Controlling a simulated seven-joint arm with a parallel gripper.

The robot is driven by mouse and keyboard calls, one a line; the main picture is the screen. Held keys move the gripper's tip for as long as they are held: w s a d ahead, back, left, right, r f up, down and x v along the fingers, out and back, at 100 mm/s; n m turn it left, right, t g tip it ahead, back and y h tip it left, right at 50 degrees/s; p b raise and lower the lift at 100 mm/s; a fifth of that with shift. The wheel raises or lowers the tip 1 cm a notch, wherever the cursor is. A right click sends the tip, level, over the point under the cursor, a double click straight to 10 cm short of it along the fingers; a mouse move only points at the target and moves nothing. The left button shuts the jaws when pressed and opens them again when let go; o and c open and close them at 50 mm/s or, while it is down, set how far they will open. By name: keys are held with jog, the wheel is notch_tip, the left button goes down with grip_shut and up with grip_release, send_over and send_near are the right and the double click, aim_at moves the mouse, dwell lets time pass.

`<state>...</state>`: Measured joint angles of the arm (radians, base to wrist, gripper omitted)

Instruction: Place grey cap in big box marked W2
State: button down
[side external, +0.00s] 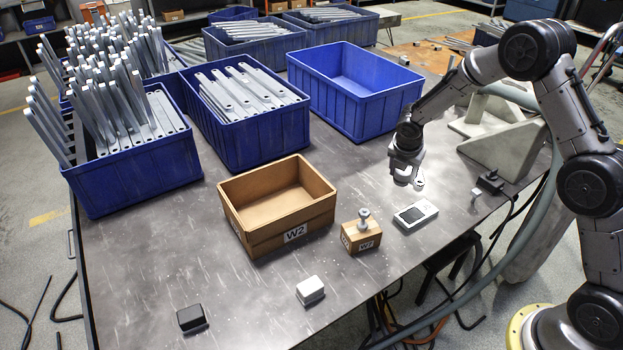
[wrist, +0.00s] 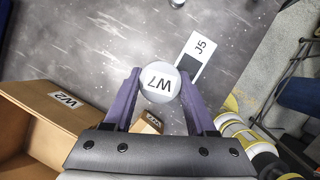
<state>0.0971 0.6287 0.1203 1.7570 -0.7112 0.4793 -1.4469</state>
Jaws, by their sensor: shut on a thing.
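The grey cap (wrist: 160,82) is a pale round disc marked W7, held between my fingertips in the wrist view. My gripper (wrist: 160,88) is shut on it with its two purple fingers. In the side view my gripper (side external: 407,180) hangs above the table, behind the panel device and right of the boxes; the cap is hard to make out there. The big box marked W2 (side external: 247,237) is an open tan box on the table, left of my gripper; its inside looks empty. Its W2 label (wrist: 63,99) shows at the left in the wrist view.
A small wooden block (side external: 352,238) with a metal knob stands between the big box and a dark-panelled device (side external: 428,209). A white block (side external: 310,289) and black block (side external: 191,318) lie in front. Blue bins (side external: 355,110) stand behind, one empty, others holding metal brackets.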

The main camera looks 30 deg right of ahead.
jog(key=shift+w+r+n, duration=0.1)
jog(key=shift+r+n, duration=0.1)
jog(key=shift+n, duration=0.2)
jog(key=w+r+n, duration=0.1)
jog(key=w, duration=0.2)
jog(key=n+t+y, duration=0.2)
jog(key=n+y, duration=0.2)
jog(key=n, duration=0.5)
send_over(271, 217)
jog(key=s, duration=0.1)
notch_tip(271, 217, down, 4)
notch_tip(271, 217, down, 5)
jog(key=shift+s+f, duration=0.1)
jog(key=shift+s, duration=0.05)
jog(key=shift+f, duration=2.1)
jog(key=shift+f, duration=0.2)
